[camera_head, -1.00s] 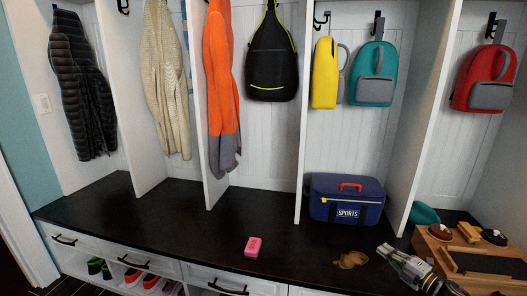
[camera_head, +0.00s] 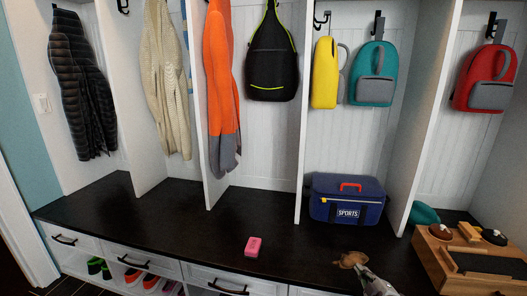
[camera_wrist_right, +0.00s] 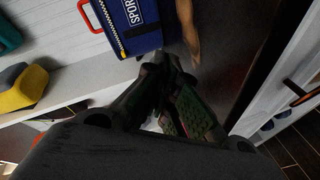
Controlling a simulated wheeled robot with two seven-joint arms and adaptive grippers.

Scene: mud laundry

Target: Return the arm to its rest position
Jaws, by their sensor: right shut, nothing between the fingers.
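My right gripper (camera_head: 366,272) is at the bottom edge of the head view, low at the front of the dark bench (camera_head: 300,235). Its fingers are shut and empty. Its tips are beside a flat brown item (camera_head: 350,258) on the bench and overlap its edge in the picture; I cannot tell whether they touch. In the right wrist view the closed fingers (camera_wrist_right: 170,65) point toward the bench, with the brown item (camera_wrist_right: 188,32) just beyond them. My left gripper is not in view.
A blue sports bag (camera_head: 346,200) stands on the bench behind the gripper. A pink block (camera_head: 253,247) lies to the left. A wooden box with brushes (camera_head: 450,262) stands at the right. Backpacks and coats hang above. The bench's left part is clear.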

